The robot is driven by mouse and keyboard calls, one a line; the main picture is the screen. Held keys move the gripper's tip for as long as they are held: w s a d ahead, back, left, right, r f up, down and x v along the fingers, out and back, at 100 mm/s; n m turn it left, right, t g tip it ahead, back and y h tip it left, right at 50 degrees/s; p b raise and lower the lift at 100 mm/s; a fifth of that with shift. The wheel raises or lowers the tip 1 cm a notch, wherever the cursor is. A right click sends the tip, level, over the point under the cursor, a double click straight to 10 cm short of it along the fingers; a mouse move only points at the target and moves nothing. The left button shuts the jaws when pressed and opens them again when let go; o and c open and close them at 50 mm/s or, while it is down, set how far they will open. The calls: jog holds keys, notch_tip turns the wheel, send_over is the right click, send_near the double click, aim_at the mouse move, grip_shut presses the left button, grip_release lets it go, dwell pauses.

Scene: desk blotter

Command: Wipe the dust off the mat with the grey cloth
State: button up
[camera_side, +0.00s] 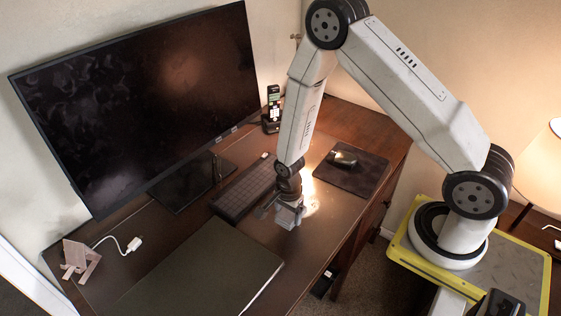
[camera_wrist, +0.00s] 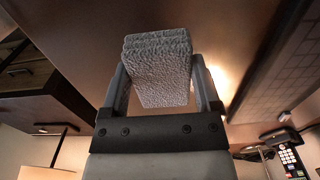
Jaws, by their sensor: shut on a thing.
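The grey cloth (camera_wrist: 158,70) is a thick, folded, rough-textured pad. My gripper (camera_side: 285,206) is shut on it, with one finger on each side in the wrist view. In the side view the cloth (camera_side: 290,215) is low over the middle of the desk, right of the keyboard's near end. I cannot tell whether it touches the surface. A bright glare lies beside the gripper. I cannot make out dust.
A dark keyboard (camera_side: 243,190) lies behind my gripper, below a large monitor (camera_side: 140,95). A mouse (camera_side: 343,158) sits on a dark pad (camera_side: 352,175) to the right. A flat dark slab (camera_side: 205,272) lies front left. A phone (camera_side: 273,108) stands at the back.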

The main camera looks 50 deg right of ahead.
aim_at(308, 204)
jog(key=shift+f, duration=0.45)
jog(key=shift+d+f, duration=0.65)
jog(key=shift+f, duration=0.3)
jog(key=shift+c, duration=0.5)
jog(key=shift+d+r, duration=0.15)
jog(key=shift+d, duration=5.35)
jog(key=shift+a, duration=6.15)
jog(key=shift+w, duration=1.45)
jog(key=shift+s+d, duration=0.1)
jog(key=shift+d, duration=6)
jog(key=shift+a, duration=6.05)
jog(key=shift+r, duration=4)
